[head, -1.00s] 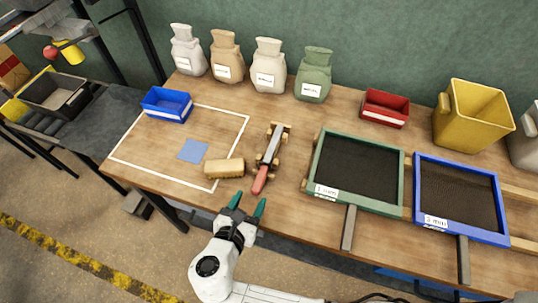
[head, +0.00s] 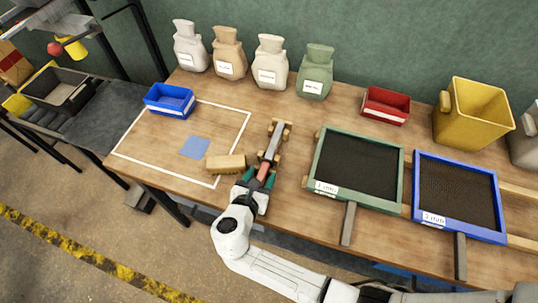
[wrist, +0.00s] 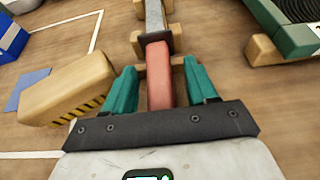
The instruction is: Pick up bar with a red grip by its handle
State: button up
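The bar's red grip (wrist: 159,75) points toward me, and its grey metal part (head: 275,140) lies on a wooden rest (head: 284,125) on the table. My gripper (head: 257,179) is open, with its green fingers on either side of the red grip. In the wrist view my gripper (wrist: 161,88) shows a gap between each finger and the grip. The near end of the grip is hidden behind the gripper's dark front plate.
A wooden brush-like block (wrist: 65,88) lies close left of my gripper. A green-framed sieve (head: 315,172) stands to the right, with a blue-framed sieve (head: 417,190) beyond it. Several sacks and a red bin (head: 386,105) stand at the back.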

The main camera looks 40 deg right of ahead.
grip_shut()
dwell(0.3)
jog(key=shift+r, duration=0.15)
